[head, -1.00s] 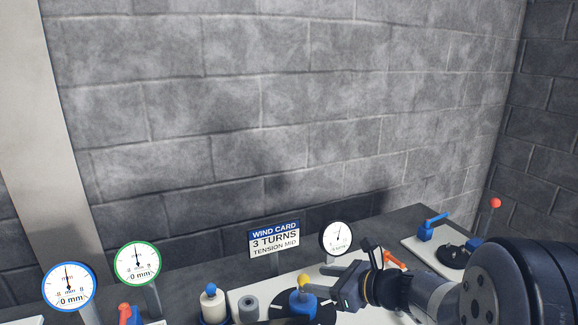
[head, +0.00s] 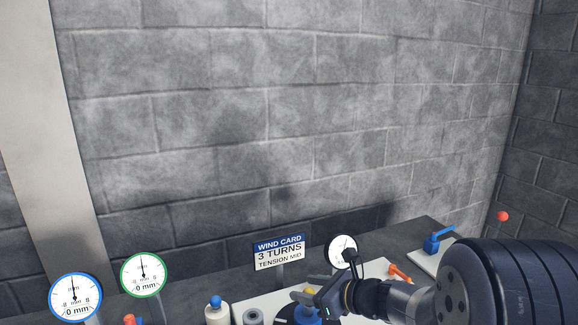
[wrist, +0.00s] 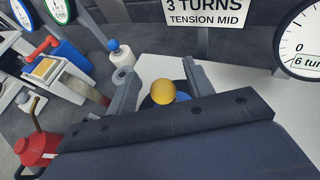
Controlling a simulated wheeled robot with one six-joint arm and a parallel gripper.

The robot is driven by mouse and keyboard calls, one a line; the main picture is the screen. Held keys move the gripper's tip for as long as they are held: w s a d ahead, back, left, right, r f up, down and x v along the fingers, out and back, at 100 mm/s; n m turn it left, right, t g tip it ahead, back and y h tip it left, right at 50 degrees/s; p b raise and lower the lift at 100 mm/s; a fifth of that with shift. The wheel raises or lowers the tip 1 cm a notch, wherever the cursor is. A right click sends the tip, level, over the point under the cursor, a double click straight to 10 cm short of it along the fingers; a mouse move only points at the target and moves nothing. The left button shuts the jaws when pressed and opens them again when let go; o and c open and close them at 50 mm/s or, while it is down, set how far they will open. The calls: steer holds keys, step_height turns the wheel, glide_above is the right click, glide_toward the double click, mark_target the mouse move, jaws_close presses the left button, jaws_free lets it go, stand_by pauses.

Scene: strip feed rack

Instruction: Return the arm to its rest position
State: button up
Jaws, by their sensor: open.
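My gripper (head: 306,288) is at the lower middle of the head view, over the white panel, its fingers reaching left. The fingers are apart. The knob (head: 310,291) also shows in the head view, partly covered by the fingers. I cannot tell whether a finger touches it. My arm comes in from the lower right.
The wind card sign (head: 279,252) and a round dial (head: 341,250) stand behind my gripper. A white spool with a blue knob (head: 216,312) and a grey cylinder (head: 253,317) are left. Two gauges (head: 75,297) (head: 143,274) stand farther left. A blue lever (head: 438,240) is at right.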

steer(key=shift+d+f+b, duration=0.1)
steer(key=shift+f+b, duration=0.25)
steer(key=shift+f, duration=0.1)
steer(key=v, duration=1.1)
steer(key=x, duration=1)
steer(key=r+p, duration=0.1)
steer(key=a+r+p, duration=0.1)
steer(key=r+p, duration=0.1)
steer(key=shift+w+r+p, duration=0.25)
steer(key=shift+p, duration=0.05)
step_height(320, 180, up, 6)
steer(key=p, duration=0.5)
steer(key=shift+f, duration=0.25)
